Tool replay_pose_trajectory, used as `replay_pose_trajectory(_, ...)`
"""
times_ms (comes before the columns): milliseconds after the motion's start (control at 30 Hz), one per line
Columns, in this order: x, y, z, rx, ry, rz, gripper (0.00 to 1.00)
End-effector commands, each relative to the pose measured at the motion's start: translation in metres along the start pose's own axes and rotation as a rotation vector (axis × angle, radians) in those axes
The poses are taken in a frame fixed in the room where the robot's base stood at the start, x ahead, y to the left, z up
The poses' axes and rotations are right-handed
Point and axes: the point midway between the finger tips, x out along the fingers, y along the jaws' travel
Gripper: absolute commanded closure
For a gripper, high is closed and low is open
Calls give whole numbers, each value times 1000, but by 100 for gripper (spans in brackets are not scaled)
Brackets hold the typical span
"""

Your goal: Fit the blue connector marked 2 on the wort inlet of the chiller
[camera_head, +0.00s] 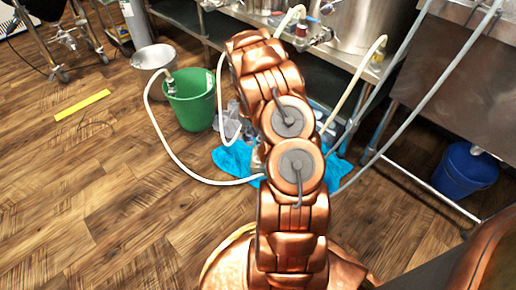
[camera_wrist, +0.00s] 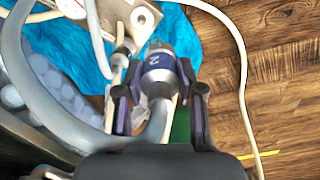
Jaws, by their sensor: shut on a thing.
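My gripper (camera_wrist: 158,92) is shut on the blue connector marked 2 (camera_wrist: 154,62), in the wrist view. The connector has a metal end pointing to the top of the picture, and a grey hose (camera_wrist: 157,122) runs from its near side. Just beyond its tip, slightly left, is a metal fitting with a white round tag (camera_wrist: 143,17) over the blue cloth. Connector and fitting look close; I cannot tell if they touch. I cannot clearly make out the chiller or its wort inlet. In the head view my arm hides the gripper and connector.
A blue cloth (camera_head: 232,158) lies on the wooden floor. A pale hose (camera_head: 166,140) loops left. Steel tables and kettles stand behind. Floor at left is mostly clear.

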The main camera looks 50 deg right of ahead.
Motion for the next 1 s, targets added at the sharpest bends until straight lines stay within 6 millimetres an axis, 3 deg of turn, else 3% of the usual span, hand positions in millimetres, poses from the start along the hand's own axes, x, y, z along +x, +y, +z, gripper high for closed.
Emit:
replay_pose_trajectory(33, 20, 9, 1, 9, 1, -1, 100)
replay_pose_trajectory(200, 41, 29, 5, 23, 0, -1, 100)
replay_pose_trajectory(567, 50, 37, 7, 28, -1, -1, 100)
replay_pose_trajectory(1000, 82, 37, 7, 29, -1, -1, 100)
